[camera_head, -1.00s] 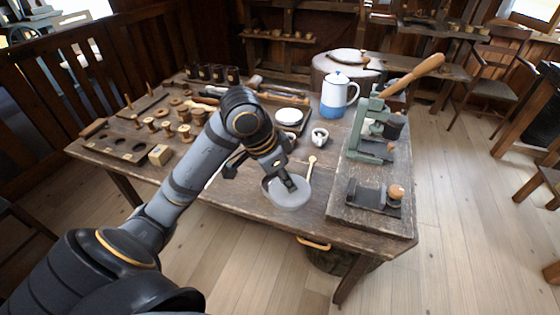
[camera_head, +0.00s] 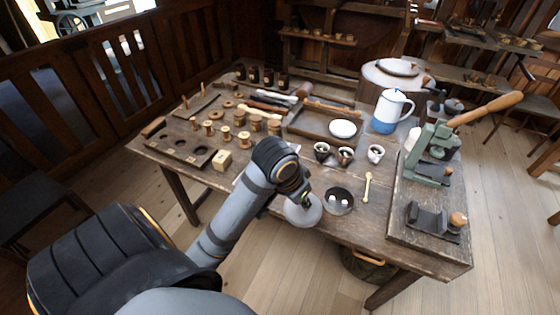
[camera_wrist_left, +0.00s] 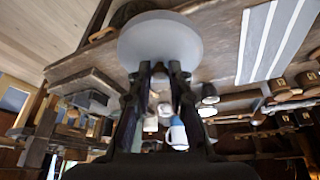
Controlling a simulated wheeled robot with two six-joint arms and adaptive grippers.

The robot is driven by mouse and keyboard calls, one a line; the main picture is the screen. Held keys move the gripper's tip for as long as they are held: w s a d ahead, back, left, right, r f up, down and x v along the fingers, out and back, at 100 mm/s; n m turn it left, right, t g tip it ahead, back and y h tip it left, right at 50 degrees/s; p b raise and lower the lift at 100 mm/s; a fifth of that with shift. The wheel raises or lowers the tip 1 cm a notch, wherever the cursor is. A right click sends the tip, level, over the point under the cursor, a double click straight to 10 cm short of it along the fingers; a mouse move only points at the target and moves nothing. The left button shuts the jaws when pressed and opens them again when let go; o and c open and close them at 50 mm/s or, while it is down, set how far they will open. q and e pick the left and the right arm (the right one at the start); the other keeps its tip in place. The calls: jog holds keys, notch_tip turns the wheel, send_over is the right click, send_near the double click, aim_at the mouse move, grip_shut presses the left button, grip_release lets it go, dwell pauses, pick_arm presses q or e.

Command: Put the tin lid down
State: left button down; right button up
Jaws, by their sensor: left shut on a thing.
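The tin lid (camera_head: 304,213) is a round grey disc near the table's front edge in the head view. My left gripper (camera_head: 302,196) is shut on it, and it also shows in the left wrist view (camera_wrist_left: 160,42), with the fingers (camera_wrist_left: 158,72) at its rim side. I cannot tell whether the lid touches the table. Just right of it stands an open dark round tin (camera_head: 339,203) with small white pieces inside. The lid is beside the tin, not over its opening. My right gripper is in neither view.
A wooden spoon (camera_head: 367,187) lies right of the tin. Cups (camera_head: 345,155), a blue-and-white pot (camera_head: 391,110) and a green press (camera_head: 432,155) stand behind and right. Several spools (camera_head: 242,140) and a holed board (camera_head: 188,150) are at the left.

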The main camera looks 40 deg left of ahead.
pick_arm(q)
jog(key=shift+w+d+f+b, duration=0.2)
jog(key=shift+w+f+b, duration=0.45)
jog(key=shift+b, duration=0.5)
jog(key=w+a+f+b, duration=0.2)
jog(key=b, duration=0.3)
jog(key=shift+a, duration=0.2)
jog(key=w+a+f, duration=0.2)
jog(key=w+a, duration=0.1)
jog(key=w+a+f, duration=0.3)
jog(key=shift+w+a+f+b, duration=0.15)
jog(key=shift+a+f+b, duration=0.1)
jog(key=shift+f+b, duration=0.05)
jog(key=shift+w+a+f, duration=0.2)
jog(key=shift+a+f, duration=0.05)
jog(key=shift+f, duration=0.15)
notch_tip(320, 180, down, 4)
jog(key=shift+w+a+r, duration=0.1)
jog(key=shift+w+r, duration=0.05)
jog(key=shift+r, duration=0.1)
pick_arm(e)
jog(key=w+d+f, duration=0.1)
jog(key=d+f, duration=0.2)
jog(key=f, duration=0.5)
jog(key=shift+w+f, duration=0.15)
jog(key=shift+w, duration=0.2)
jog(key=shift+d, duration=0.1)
